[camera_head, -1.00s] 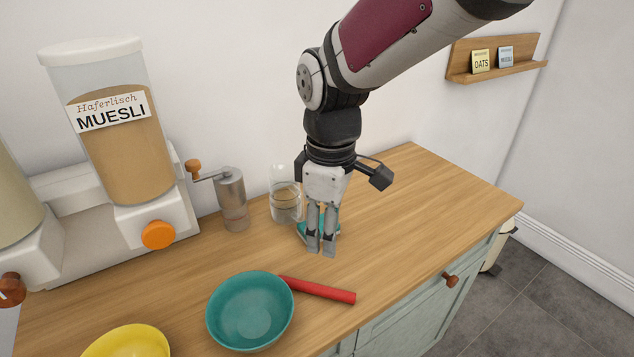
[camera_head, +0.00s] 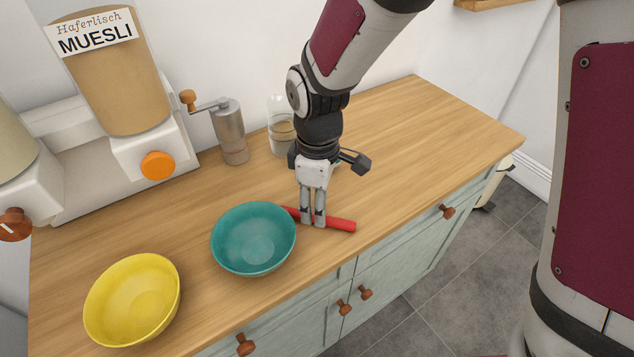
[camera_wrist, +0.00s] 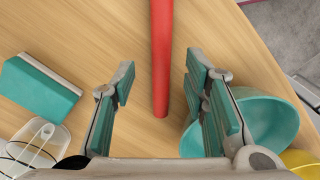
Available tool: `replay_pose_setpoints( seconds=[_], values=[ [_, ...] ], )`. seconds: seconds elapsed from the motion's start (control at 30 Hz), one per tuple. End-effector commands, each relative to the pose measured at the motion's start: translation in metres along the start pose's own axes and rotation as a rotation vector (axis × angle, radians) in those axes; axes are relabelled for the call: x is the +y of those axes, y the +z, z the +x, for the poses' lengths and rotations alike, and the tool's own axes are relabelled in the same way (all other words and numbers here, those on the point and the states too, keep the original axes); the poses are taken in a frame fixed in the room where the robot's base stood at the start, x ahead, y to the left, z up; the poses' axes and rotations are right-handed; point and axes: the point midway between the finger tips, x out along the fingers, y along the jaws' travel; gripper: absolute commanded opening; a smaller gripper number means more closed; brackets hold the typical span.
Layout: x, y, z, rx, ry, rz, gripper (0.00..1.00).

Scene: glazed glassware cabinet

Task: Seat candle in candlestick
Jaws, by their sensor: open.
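The red candle (camera_head: 342,225) lies flat on the wooden counter, its left end close to the teal bowl. My gripper (camera_head: 313,222) points down over the candle, and its fingers hide part of it. In the wrist view the candle (camera_wrist: 161,55) runs between the two spread fingers of my gripper (camera_wrist: 160,80), with a clear gap on each side. The gripper is open and holds nothing. I cannot make out a candlestick in either view.
A teal bowl (camera_head: 253,238) and a yellow bowl (camera_head: 133,300) stand left of the candle. A grinder (camera_head: 230,132), glass jar (camera_head: 281,130) and muesli dispenser (camera_head: 118,75) stand behind. A teal-and-grey block (camera_wrist: 38,90) lies left in the wrist view. The counter's right end is clear.

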Motion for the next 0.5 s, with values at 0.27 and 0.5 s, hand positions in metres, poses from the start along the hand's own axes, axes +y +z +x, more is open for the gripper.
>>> replay_pose_setpoints(
  seconds=[0.27,0.5],
  values=[
    [-0.002,-0.002,0.030,-0.001,-0.002,0.001,0.41],
    [-0.001,-0.002,0.031,0.000,0.000,0.001,0.41]
  ],
)
